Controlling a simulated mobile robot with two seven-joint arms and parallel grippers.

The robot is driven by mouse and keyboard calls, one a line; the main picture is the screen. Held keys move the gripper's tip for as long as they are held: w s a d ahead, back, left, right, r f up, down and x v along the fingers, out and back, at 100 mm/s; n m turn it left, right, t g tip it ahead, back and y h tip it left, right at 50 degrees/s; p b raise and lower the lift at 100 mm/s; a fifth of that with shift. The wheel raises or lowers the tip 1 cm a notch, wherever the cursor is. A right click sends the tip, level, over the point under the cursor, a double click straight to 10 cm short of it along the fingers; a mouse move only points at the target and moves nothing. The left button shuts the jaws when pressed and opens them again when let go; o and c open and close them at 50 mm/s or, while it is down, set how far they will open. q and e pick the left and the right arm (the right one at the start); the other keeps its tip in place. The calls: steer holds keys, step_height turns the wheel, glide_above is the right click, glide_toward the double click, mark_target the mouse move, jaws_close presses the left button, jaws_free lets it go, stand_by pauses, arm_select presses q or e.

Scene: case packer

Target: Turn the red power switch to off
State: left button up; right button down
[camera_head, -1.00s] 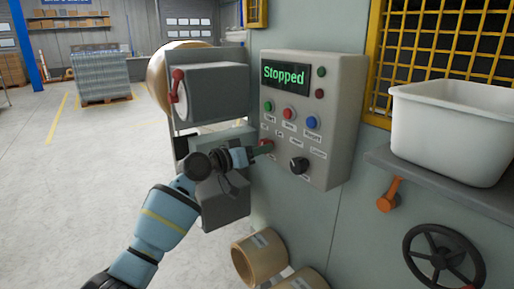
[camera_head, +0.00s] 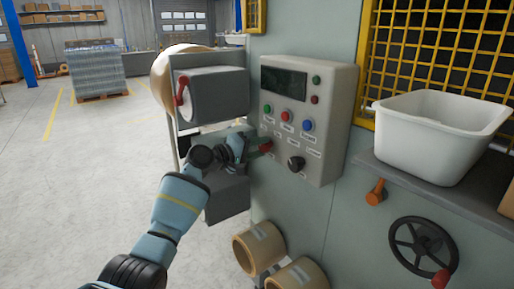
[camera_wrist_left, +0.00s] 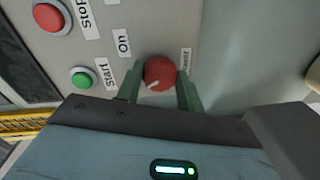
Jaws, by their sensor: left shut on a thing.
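The red power switch (camera_wrist_left: 159,70) is a round knob on the grey control panel (camera_head: 338,120). In the left wrist view it sits between the "On" label and a label that seems to read "Power"; its pale mark points down-left. In the head view the red switch (camera_head: 266,144) is at the panel's lower left, partly covered by the fingers. My left gripper (camera_wrist_left: 160,88) has its green fingers on both sides of the knob, shut on it. The panel's display (camera_head: 283,82) is dark. My right gripper is not in view.
A black knob (camera_head: 296,163) sits right of the switch, with green, red and blue buttons above. A grey box with a red lever (camera_head: 181,88) stands left. A white bin (camera_head: 440,122) rests on a shelf; an orange handle (camera_head: 375,192) and a handwheel (camera_head: 423,247) are below.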

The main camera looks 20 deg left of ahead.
arm_select(q)
steer(key=shift+r+n, duration=0.15)
steer(key=shift+n, duration=0.85)
steer(key=o, duration=1)
steer(key=v, duration=0.7)
steer(key=shift+s+a, duration=0.3)
steer(key=shift+a, duration=0.05)
